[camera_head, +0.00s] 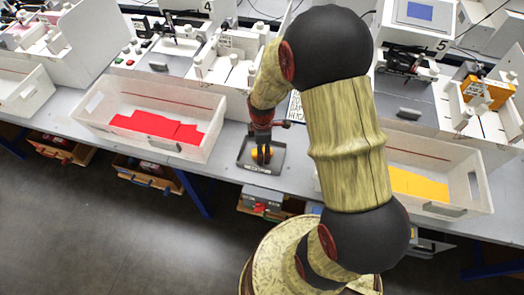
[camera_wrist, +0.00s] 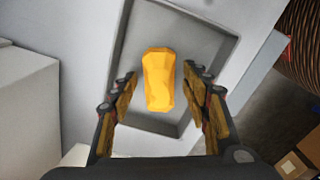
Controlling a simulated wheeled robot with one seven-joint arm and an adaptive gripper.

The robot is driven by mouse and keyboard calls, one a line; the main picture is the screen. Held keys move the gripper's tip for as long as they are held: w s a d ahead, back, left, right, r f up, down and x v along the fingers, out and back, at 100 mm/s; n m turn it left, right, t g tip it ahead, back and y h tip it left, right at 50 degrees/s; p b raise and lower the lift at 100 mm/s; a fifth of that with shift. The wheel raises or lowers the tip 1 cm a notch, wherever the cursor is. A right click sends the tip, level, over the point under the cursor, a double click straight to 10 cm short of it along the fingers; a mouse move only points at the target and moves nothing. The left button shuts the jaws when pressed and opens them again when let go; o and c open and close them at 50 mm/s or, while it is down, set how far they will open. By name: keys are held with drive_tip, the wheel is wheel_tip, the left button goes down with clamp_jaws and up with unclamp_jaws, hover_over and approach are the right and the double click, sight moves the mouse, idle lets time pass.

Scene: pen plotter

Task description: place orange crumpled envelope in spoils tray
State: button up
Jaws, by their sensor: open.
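The orange crumpled envelope (camera_wrist: 158,80) shows in the wrist view inside the outline of a shallow grey tray (camera_wrist: 203,42). In the head view the envelope (camera_head: 262,154) is a small orange patch over the small dark tray (camera_head: 244,158) on the bench, with lettering on its front edge. My gripper (camera_wrist: 160,92) is open, with one finger on each side of the envelope and visible gaps between. In the head view my gripper (camera_head: 261,146) points down over the tray and partly hides the envelope. I cannot tell the exact height of the fingers above the tray floor.
A white bin with red sheets (camera_head: 160,128) stands left of the tray. A white bin with yellow sheets (camera_head: 418,186) stands to the right, partly behind my arm. White machines line the back; one at right holds an orange piece (camera_head: 487,93). The bench front edge is close.

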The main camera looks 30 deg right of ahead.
drive_tip(key=s+a+r+m+t+p, duration=0.1)
drive_tip(key=s+a+r+m+p, duration=0.15)
drive_tip(key=r, duration=1.05)
drive_tip(key=s+a+r+m+t+p, duration=0.1)
drive_tip(key=a+r+m, duration=0.15)
drive_tip(key=r, duration=1.05)
drive_tip(key=s+a+r+m+t, duration=0.3)
drive_tip(key=s+a+r+m, duration=0.1)
drive_tip(key=s+r+m, duration=0.4)
drive_tip(key=s+r, duration=0.2)
drive_tip(key=s, duration=0.2)
drive_tip(key=shift+r+t, duration=0.25)
drive_tip(key=shift+t, duration=0.05)
